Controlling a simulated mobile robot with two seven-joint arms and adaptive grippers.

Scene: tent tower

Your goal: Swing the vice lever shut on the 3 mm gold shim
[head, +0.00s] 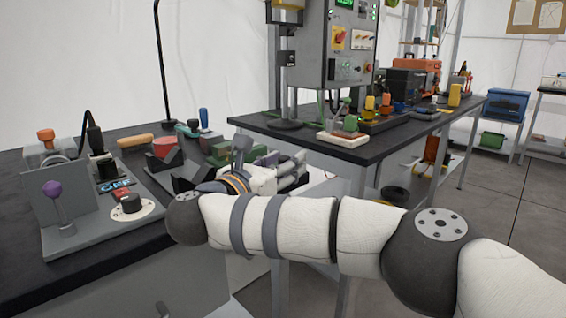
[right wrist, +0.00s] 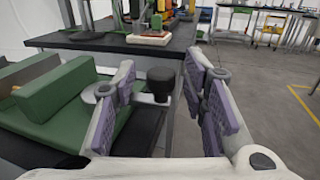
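The green vice (right wrist: 60,98) fills the left of the right wrist view, with a tan strip (right wrist: 25,72) beside its green block. I cannot tell if this strip is the gold shim. A black round knob (right wrist: 160,76), apparently the vice lever's, stands between the fingers of my right gripper (right wrist: 160,88). The fingers are open with purple pads, and gaps show on both sides of the knob. In the head view my right gripper (head: 296,169) is over the bench's right edge, and green vice parts (head: 228,153) show behind it. My left gripper is out of view.
Grey V-shaped blocks (head: 172,165) lie near my wrist. A second table (head: 375,147) with a machine (head: 337,45) stands behind. Open floor lies right.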

